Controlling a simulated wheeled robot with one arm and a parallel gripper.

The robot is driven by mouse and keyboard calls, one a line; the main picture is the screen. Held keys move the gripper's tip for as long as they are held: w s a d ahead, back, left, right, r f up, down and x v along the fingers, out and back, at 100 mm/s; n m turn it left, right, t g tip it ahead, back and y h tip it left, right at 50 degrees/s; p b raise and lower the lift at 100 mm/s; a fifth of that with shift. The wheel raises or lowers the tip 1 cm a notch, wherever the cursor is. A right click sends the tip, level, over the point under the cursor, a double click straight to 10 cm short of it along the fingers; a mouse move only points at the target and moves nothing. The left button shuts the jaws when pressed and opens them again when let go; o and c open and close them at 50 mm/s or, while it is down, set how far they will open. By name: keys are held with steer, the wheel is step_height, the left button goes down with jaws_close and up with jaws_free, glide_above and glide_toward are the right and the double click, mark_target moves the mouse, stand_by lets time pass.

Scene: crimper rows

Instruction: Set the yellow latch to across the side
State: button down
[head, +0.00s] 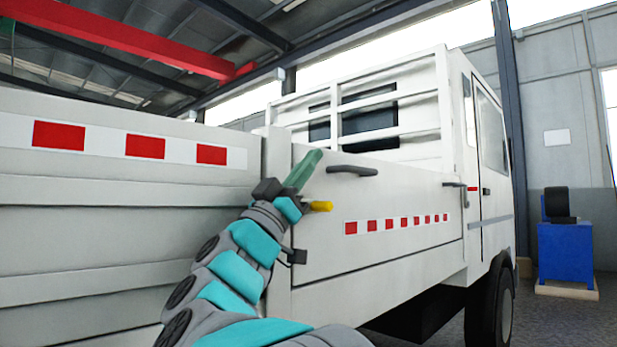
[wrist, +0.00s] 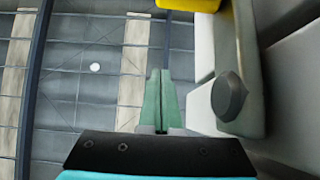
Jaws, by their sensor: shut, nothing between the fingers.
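The yellow latch (head: 321,206) is on the side of the white truck, just right of my wrist. Only its yellow end shows in the head view, pointing right; my arm hides the rest. In the wrist view a yellow piece (wrist: 188,4) shows at the top edge, cut off by the frame. My gripper (head: 314,156) has green fingers pointing up and right in front of the truck side, above the yellow end. In the wrist view the fingers (wrist: 160,76) are together with nothing between them. They look apart from the yellow piece.
The truck's side panel (head: 400,260) bears a red and white strip and a dark handle (head: 352,170) right of my fingers. In the wrist view a dark round knob (wrist: 229,97) on a pale part is close on the right. A blue stand (head: 565,255) is far right.

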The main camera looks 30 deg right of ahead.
steer(key=s+a+r+b, duration=0.1)
steer(key=s+a, duration=0.3)
steer(key=s, duration=1.1)
steer(key=shift+r, duration=0.15)
steer(key=shift+a, duration=0.1)
